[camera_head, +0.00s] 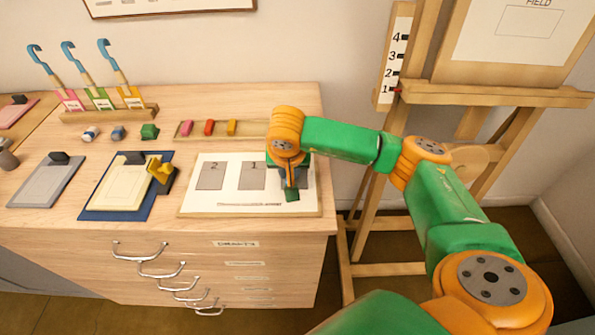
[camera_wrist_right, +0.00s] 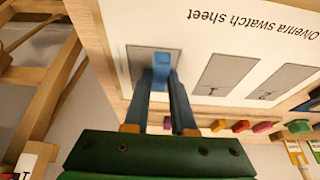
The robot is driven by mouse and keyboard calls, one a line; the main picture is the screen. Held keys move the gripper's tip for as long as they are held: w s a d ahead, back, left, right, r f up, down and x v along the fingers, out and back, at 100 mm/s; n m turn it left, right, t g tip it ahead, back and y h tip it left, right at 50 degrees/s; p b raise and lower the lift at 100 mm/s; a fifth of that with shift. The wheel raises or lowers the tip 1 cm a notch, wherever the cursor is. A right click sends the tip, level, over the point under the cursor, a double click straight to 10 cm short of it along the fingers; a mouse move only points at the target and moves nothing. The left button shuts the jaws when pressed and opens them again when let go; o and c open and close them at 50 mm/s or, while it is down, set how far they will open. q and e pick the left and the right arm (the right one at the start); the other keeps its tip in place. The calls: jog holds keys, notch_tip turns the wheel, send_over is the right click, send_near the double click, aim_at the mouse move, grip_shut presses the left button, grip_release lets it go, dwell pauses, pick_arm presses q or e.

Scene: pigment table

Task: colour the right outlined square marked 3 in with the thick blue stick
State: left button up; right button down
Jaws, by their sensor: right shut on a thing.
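The swatch sheet (camera_head: 230,203) lies on a board at the right front of the cabinet top, with grey outlined squares in a row. In the head view the left square (camera_head: 211,175) reads 2 and the middle square (camera_head: 252,175) reads 1. My right gripper (camera_head: 290,182) covers the right square there. In the right wrist view my right gripper (camera_wrist_right: 163,85) is shut on the blue stick (camera_wrist_right: 162,60), whose end is over the right square (camera_wrist_right: 140,58). I cannot tell whether it touches the paper. That square's number is hidden. My left gripper is out of view.
Pink, red and yellow sticks (camera_head: 231,128) lie in a tray behind the sheet, near a green block (camera_head: 150,131). Left of the sheet are a blue-edged pad (camera_head: 97,214) and a grey board (camera_head: 45,182). An easel (camera_head: 490,94) stands to the right.

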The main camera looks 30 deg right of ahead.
aim_at(305, 177)
jog(key=shift+w+a+f, duration=0.1)
jog(key=shift+w+a, duration=0.35)
jog(key=shift+a, duration=0.3)
jog(key=shift+b, duration=0.35)
jog(key=shift+s+d, duration=0.8)
jog(key=shift+d, duration=0.35)
jog(key=shift+s+d, duration=0.35)
jog(key=shift+d, duration=0.3)
jog(key=shift+s+d, duration=0.3)
jog(key=shift+d, duration=0.35)
jog(key=shift+f+b, duration=0.1)
jog(key=shift+b, duration=0.45)
jog(key=shift+a, duration=0.2)
jog(key=shift+w+a, duration=0.45)
jog(key=shift+a, duration=0.3)
jog(key=shift+w+a+r, duration=0.1)
jog(key=shift+w+a, duration=0.45)
jog(key=shift+a, duration=0.25)
jog(key=shift+w+a+r, duration=0.1)
jog(key=shift+w+a, duration=0.4)
jog(key=shift+a, duration=0.25)
